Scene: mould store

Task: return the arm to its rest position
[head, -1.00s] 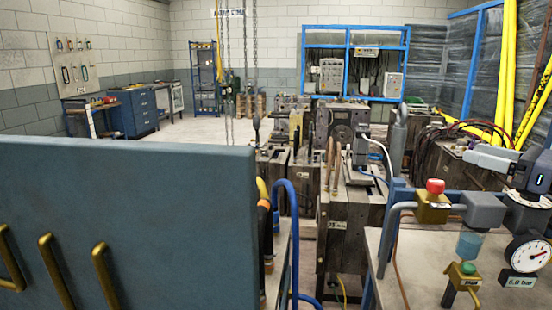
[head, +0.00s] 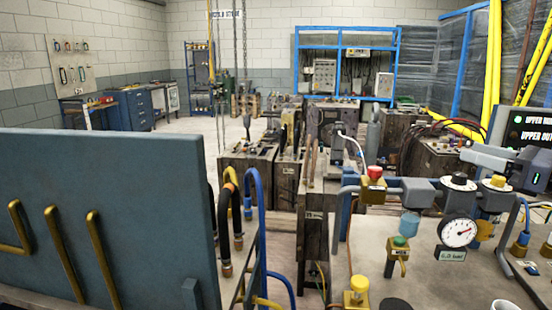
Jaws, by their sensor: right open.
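My right gripper (head: 484,160) comes in from the right edge in the head view. My left gripper is not in view.
The bench carries a red-knobbed valve (head: 375,178), a green-buttoned valve (head: 399,246) and a yellow knob (head: 357,289). A dark screen (head: 530,131) stands behind the gripper. A large blue-grey panel (head: 120,190) fills the left. Mould blocks (head: 247,170) stand beyond.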

